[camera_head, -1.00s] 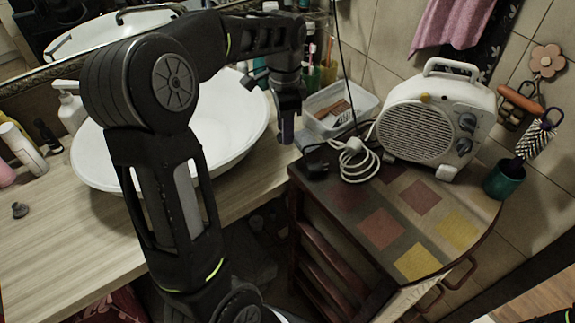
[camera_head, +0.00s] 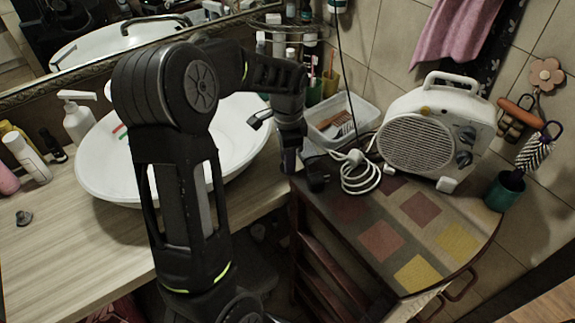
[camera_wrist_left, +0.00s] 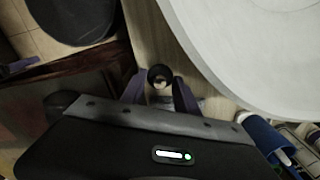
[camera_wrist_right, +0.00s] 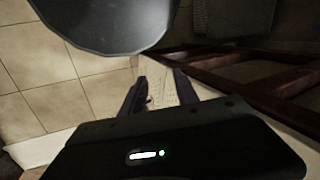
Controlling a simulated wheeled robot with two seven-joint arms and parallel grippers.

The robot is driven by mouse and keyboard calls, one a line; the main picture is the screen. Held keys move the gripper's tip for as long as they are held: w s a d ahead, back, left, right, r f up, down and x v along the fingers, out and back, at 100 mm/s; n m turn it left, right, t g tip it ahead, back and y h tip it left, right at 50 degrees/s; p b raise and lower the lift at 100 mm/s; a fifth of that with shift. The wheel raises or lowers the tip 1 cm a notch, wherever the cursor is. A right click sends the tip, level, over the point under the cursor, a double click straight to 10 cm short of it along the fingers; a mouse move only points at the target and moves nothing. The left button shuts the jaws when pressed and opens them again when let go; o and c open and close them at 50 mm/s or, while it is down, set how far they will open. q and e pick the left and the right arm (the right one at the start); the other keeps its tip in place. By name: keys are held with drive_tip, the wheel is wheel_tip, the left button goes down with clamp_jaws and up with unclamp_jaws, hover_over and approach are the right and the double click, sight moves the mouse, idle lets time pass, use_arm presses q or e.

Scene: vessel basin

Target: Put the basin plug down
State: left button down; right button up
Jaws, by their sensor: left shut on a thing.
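The white basin (camera_head: 240,135) sits on the light wood counter (camera_head: 75,250), partly hidden by my left arm. My left gripper (camera_head: 290,165) points down at the right end of the counter, beside the basin. In the left wrist view its fingers are shut on a small dark round thing (camera_wrist_left: 159,76) with a paler middle, which looks like the basin plug. It is over or close to the wood surface outside the basin rim (camera_wrist_left: 215,70); contact cannot be told. My right gripper (camera_wrist_right: 158,100) is open with nothing clearly between its fingers.
A small dark object (camera_head: 23,217) lies on the left of the counter near bottles (camera_head: 27,155) and a soap dispenser (camera_head: 78,118). Right of my left gripper are a clear tray (camera_head: 340,115), a white cable (camera_head: 358,172) and a heater (camera_head: 435,130) on a cabinet (camera_head: 350,207).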

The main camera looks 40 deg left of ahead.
use_arm(q)
wheel_tip(320, 180, down, 2)
drive_tip(key=shift+f, duration=0.5)
drive_tip(key=shift+f, duration=0.15)
drive_tip(key=c, duration=0.9)
unclamp_jaws()
